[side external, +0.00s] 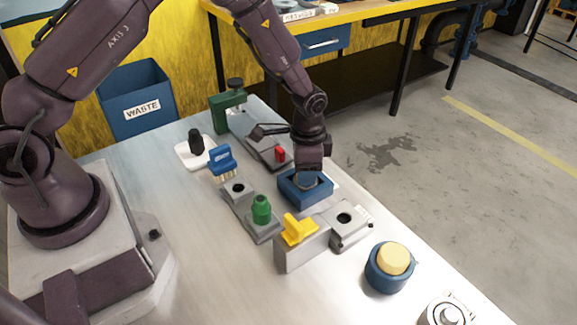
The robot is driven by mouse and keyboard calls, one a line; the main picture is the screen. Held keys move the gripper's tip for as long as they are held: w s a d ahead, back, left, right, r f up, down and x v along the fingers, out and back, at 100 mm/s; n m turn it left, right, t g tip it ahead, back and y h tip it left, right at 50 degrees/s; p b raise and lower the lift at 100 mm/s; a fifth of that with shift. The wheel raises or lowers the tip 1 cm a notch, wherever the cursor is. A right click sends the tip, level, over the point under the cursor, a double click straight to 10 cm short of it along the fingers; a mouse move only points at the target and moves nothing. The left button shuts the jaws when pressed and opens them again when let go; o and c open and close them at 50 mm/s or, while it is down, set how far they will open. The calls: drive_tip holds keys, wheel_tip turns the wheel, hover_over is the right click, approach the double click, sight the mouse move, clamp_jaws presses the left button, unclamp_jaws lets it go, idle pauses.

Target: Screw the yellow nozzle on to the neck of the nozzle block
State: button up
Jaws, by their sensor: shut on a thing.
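My gripper (307,182) points down over a blue block (299,197) right of the table's middle. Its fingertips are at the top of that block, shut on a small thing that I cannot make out. I cannot tell whether that thing is the yellow nozzle, or whether the blue block is the nozzle block; no neck shows there. A yellow winged part (298,229) sits on a grey block (303,254) nearer the camera. A pale yellow round cap (393,258) sits in a blue round holder (388,281) at the right.
A green part (261,209) stands on a grey base left of the gripper. A blue part with prongs (222,160) and a green clamp (229,109) stand farther back. A grey block with a dark hole (345,218) is close at right. The front left tabletop is clear.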

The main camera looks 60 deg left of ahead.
drive_tip(key=shift+f, duration=0.25)
clamp_jaws()
drive_tip(key=m, duration=0.6)
drive_tip(key=shift+f, duration=0.15)
idle(0.4)
drive_tip(key=shift+a+m, duration=0.1)
drive_tip(key=shift+m, duration=1)
drive_tip(key=m, duration=0.4)
drive_tip(key=shift+f, duration=0.2)
